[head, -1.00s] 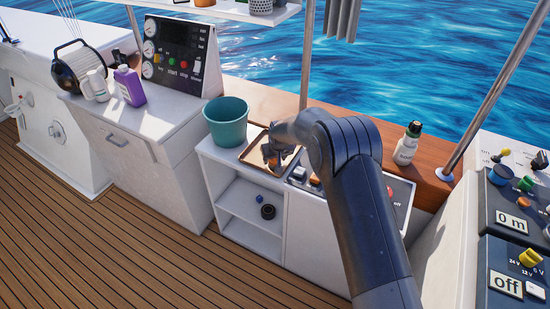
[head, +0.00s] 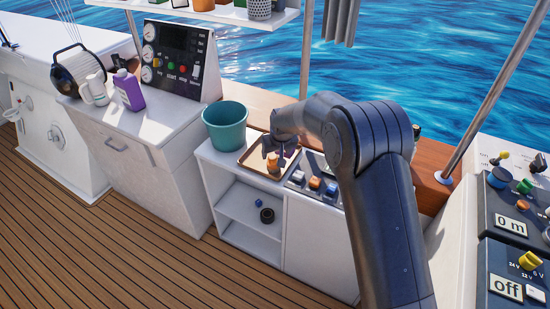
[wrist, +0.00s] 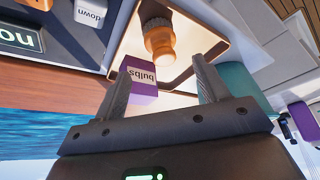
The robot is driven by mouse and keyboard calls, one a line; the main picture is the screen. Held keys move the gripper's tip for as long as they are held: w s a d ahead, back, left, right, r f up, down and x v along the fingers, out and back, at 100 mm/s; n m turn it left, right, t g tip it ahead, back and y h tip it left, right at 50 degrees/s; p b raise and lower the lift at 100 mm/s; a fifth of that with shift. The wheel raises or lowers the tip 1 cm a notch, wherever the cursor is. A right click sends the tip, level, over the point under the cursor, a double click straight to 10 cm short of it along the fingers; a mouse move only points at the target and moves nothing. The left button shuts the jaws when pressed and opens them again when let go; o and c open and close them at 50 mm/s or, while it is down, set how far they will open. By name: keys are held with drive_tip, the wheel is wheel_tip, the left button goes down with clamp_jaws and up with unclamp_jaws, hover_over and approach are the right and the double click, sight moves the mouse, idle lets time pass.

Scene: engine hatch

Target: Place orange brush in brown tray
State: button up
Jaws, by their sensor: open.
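The orange brush (head: 273,163) stands in the brown tray (head: 244,162) on the white cabinet, in the head view. In the wrist view the orange brush (wrist: 160,42) shows with a pale end, beyond my fingertips, in the tray (wrist: 218,50). My gripper (head: 273,149) is open, close above and behind the brush in the head view. In the wrist view my gripper (wrist: 163,70) has its fingers spread with nothing held between them. A purple box marked "bulbs" (wrist: 141,82) shows near the left finger; its lower part is partly hidden.
A teal bucket (head: 225,126) stands left of the tray. A switch panel (head: 312,183) adjoins the tray's right side. A purple bottle (head: 129,91) and a control console (head: 177,58) are further left. Open shelves (head: 248,215) lie below the tray.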

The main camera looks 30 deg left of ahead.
drive_tip(key=shift+v, duration=1.75)
drive_tip(key=s+d+r+m, duration=0.1)
drive_tip(key=s+d+r, duration=0.1)
drive_tip(key=d+r, duration=0.65)
drive_tip(key=s+d+r+m+t+h, duration=0.15)
drive_tip(key=d+r, duration=0.35)
drive_tip(key=d, duration=0.6)
drive_tip(key=s+d+r+m, duration=0.2)
drive_tip(key=d+r, duration=0.5)
drive_tip(key=d, duration=0.3)
drive_tip(key=s+d+r+m+h, duration=0.1)
drive_tip(key=s+d+m, duration=0.3)
drive_tip(key=s+d, duration=1.6)
drive_tip(key=s+t, duration=0.1)
drive_tip(key=s, duration=0.3)
drive_tip(key=shift+d+r+h, duration=0.15)
drive_tip(key=shift+r+h, duration=0.2)
drive_tip(key=shift+s+m, duration=0.1)
drive_tip(key=shift+m, duration=0.15)
